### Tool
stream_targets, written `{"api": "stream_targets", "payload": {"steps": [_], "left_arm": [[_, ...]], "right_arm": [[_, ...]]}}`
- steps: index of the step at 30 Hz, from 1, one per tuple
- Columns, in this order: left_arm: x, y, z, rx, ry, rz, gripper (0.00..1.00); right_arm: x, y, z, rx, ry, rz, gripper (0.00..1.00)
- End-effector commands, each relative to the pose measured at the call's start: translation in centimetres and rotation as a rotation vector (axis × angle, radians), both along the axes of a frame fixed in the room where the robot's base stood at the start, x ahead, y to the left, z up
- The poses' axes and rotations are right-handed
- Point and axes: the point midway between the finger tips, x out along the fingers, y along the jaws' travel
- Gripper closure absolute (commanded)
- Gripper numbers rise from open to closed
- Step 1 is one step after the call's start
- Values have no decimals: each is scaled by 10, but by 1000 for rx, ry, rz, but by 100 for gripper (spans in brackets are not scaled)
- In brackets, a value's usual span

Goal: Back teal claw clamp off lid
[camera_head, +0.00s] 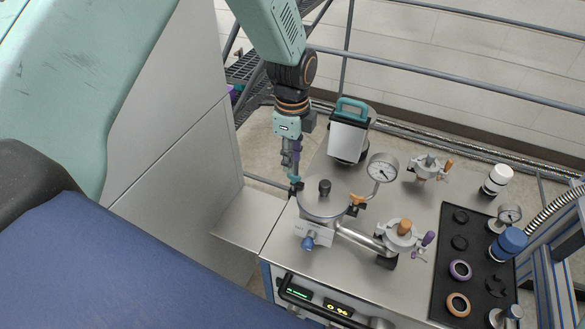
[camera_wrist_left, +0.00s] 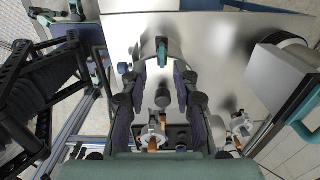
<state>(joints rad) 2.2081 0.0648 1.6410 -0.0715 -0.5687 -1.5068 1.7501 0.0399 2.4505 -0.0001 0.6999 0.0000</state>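The teal claw clamp (camera_head: 295,184) sits at the left edge of the round steel lid (camera_head: 316,206), which has a black knob (camera_head: 324,187). In the left wrist view the teal clamp (camera_wrist_left: 162,56) stands on the lid's rim, centred between my fingertips. My left gripper (camera_head: 292,174) points down close over the clamp, and partly covers it in the head view. Its two fingers (camera_wrist_left: 160,72) are spread to either side of the clamp, with a gap on both sides. Whether the tips are at the clamp's height I cannot tell. My right gripper is in neither view.
A white box with a teal handle (camera_head: 348,137) stands behind. A valve with an orange knob (camera_head: 402,232) is to the right. A black tray (camera_head: 440,285) holds rings.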

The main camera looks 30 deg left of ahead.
Motion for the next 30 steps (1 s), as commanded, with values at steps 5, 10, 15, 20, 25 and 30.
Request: {"api": "stream_targets", "payload": {"steps": [5,10,15,20,25,30], "left_arm": [[1,0,-29,1,2,0,71],[3,0,-45,0,0,0,71],[4,1,-51,0,-1,1,71],[4,1,-51,0,-2,1,71],[4,1,-50,0,-2,1,83],[4,1,-50,0,-2,1,97]], "right_arm": [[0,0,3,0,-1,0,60],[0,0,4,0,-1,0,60],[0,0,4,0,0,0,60],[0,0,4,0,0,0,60],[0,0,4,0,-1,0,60],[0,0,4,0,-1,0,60]]}}
